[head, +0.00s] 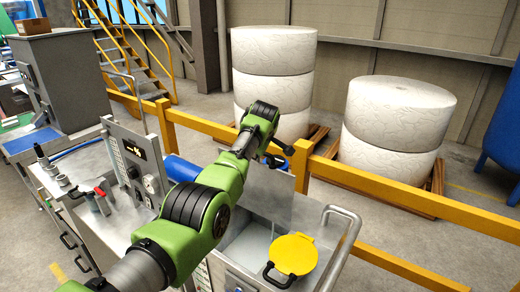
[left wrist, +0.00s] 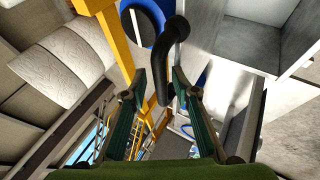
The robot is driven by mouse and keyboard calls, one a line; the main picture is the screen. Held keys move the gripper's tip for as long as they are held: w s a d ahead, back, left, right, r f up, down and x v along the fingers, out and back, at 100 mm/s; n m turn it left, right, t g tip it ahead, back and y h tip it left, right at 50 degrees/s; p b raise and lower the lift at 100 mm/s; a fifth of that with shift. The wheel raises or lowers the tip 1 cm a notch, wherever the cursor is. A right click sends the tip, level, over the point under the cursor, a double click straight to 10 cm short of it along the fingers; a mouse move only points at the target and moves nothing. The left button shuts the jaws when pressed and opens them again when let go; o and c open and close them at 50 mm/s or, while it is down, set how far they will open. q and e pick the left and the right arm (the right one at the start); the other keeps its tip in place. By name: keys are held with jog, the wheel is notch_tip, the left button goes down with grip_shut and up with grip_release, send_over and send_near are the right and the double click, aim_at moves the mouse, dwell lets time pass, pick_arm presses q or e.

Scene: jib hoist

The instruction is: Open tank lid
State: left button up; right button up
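The tank (head: 232,258) is at the bottom centre of the head view, with its pale grey inside showing. Its grey lid panel (head: 268,196) stands raised and steep at the back of the opening. My left gripper (left wrist: 160,76) is by the lid's upper edge; in the head view my green arm largely hides it. In the left wrist view its two fingers are apart, with a black curved handle (left wrist: 174,42) running between or just beyond their tips. I cannot tell whether they touch it. My right gripper is out of view.
A yellow disc (head: 293,254) with a black handle lies right of the opening, beside a metal rail (head: 345,240). A control panel (head: 133,160) stands left. A yellow barrier (head: 385,186) runs behind, with stacked white rolls (head: 273,70) beyond.

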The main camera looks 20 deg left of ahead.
pick_arm(q)
jog(key=shift+s+d+r, duration=0.15)
jog(key=shift+s+r, duration=0.2)
jog(key=shift+r, duration=0.15)
jog(key=v, duration=1)
jog(key=shift+s+r, duration=0.2)
jog(key=shift+r, duration=0.1)
